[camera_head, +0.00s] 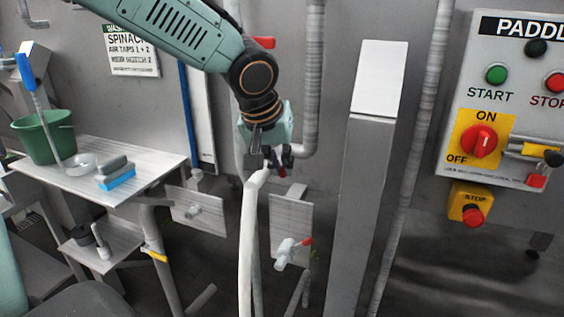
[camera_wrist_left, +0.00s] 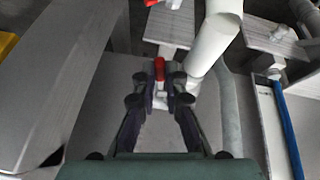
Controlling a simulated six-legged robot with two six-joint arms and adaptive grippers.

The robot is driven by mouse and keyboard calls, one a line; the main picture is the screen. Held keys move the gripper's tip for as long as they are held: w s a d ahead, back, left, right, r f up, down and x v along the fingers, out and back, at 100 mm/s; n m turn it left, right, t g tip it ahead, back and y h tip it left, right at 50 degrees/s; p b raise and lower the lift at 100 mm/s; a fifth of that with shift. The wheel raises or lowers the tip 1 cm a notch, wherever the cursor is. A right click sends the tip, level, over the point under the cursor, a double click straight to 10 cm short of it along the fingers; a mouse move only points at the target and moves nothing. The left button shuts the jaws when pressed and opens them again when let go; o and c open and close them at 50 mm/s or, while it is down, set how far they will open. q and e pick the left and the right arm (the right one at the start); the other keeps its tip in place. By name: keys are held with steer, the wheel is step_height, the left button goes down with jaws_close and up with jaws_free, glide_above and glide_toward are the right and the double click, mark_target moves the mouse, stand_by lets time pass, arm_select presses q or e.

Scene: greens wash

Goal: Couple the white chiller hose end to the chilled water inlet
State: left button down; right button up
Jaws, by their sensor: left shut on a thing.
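My left gripper (camera_head: 277,163) hangs in the middle of the head view, its fingers pointing down. It is shut on the top end of the white hose (camera_head: 250,225), which drops from there to the lower edge. In the left wrist view the white hose (camera_wrist_left: 210,50) runs up and away from my left gripper (camera_wrist_left: 162,88), with a red part (camera_wrist_left: 160,69) between the fingers. The exact hold is partly hidden. A white fitting with a red lever (camera_head: 287,250) sits on a grey plate below right of the gripper. No label shows which fitting is the chilled water inlet.
Another plate with a grey fitting (camera_head: 191,211) stands left of the hose. A grey post (camera_head: 360,200) rises close on the right, before the control panel (camera_head: 510,140). A side table (camera_head: 150,165) with a green bucket (camera_head: 45,137) and a blue brush (camera_head: 117,178) is at left.

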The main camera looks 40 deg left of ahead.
arm_select(q)
steer(key=c, duration=1.4)
jaws_free()
steer(key=shift+r+p, duration=1.05)
steer(key=shift+p, duration=0.05)
steer(key=shift+f, duration=0.15)
